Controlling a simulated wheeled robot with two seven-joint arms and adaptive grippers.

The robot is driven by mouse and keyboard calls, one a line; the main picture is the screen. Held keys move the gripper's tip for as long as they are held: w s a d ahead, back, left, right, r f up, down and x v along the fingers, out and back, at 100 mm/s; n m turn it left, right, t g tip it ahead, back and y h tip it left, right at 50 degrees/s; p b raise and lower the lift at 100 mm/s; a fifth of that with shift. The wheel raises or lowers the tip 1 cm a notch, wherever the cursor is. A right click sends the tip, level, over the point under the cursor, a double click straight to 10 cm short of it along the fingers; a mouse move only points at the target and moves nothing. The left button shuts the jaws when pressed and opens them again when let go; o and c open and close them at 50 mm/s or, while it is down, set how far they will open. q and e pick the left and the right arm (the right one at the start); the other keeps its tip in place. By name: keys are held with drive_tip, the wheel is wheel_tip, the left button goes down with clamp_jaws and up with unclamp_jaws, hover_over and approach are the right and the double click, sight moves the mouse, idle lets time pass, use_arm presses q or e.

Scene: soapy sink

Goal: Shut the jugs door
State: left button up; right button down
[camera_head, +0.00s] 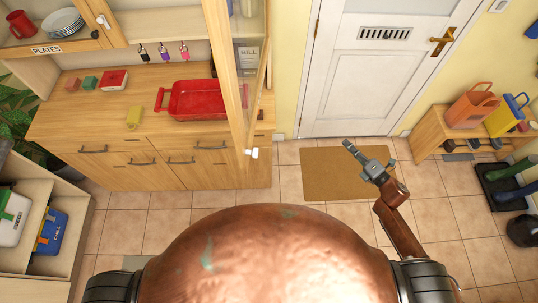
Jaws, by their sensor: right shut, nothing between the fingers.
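A wooden cabinet door with a glass pane (231,80) stands swung open towards me above the counter. A white knob (252,153) is at its near lower corner. I can read no jugs label on it. The door seems to belong to the upper cabinet, whose inside is mostly out of view. My right gripper (348,146) is shut and empty, over the brown doormat, to the right of the knob and clear of the door. My left gripper is out of view.
A cabinet section labelled PLATES (47,50) is at upper left. A white room door (375,75) stands behind the doormat (320,180). A bench (430,140) with watering cans is at right.

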drive_tip(key=s+a+r+n+g+y, duration=0.1)
drive_tip(key=s+a+r+n+y, duration=0.1)
drive_tip(key=a+r+n+y, duration=0.5)
drive_tip(key=s+a+r+n+g+y, duration=0.3)
drive_tip(key=s+a+r+n+g, duration=0.8)
drive_tip(key=s+a+r+n, duration=0.45)
drive_tip(key=w+a+r+n+p, duration=0.1)
drive_tip(key=a+p, duration=0.3)
drive_tip(key=a, duration=0.8)
drive_tip(key=shift+w+r+p, duration=0.15)
drive_tip(key=shift+r+p, duration=0.15)
drive_tip(key=shift+p, duration=0.1)
drive_tip(key=shift+a+n, duration=0.1)
drive_tip(key=shift+n, duration=0.15)
